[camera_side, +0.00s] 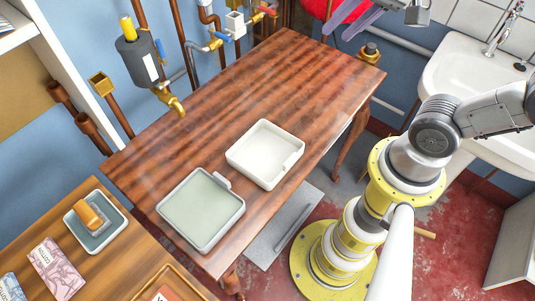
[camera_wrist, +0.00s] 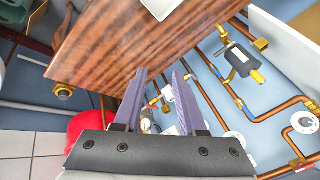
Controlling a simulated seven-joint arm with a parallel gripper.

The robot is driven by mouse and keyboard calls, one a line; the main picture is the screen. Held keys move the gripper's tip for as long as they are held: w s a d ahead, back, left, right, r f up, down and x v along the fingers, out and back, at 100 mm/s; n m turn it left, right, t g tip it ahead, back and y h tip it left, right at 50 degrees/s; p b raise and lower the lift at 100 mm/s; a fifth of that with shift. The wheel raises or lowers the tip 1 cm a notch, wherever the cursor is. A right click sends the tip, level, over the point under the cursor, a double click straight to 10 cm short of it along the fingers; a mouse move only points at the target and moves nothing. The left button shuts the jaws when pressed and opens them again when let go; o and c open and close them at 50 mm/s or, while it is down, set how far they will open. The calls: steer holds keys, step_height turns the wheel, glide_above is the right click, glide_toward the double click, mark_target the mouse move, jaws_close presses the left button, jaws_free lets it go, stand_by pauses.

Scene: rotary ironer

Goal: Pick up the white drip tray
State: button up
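The white drip tray (camera_side: 265,154) is a square, shallow, cream-white tray lying flat on the wooden table, right of the table's middle front. A corner of a white tray (camera_wrist: 160,8) shows at the top edge of the wrist view, probably the same one. My gripper (camera_side: 337,32) is at the top of the side view, beyond the table's far end and well away from the tray. In the wrist view its two purple fingers (camera_wrist: 160,75) are apart with nothing between them.
A pale green tray (camera_side: 200,209) with a light rim sits beside the white one. The far half of the table (camera_side: 270,75) is bare. Copper pipes and brass valves (camera_side: 175,104) line the wall at left. A sink (camera_side: 470,75) stands at right, and a red object (camera_wrist: 85,128) lies below my gripper.

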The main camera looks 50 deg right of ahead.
steer(key=w+a+f+m+g, duration=0.25)
steer(key=w+m, duration=0.35)
steer(key=w, duration=0.4)
steer(key=m+g, duration=0.2)
steer(key=g, duration=0.2)
glide_above(244, 136)
step_height(244, 136, down, 25)
steer(key=shift+t, duration=0.25)
steer(key=shift+w+d+f, duration=0.1)
steer(key=shift+d+f, duration=0.05)
steer(key=shift+f, duration=3.1)
jaws_close()
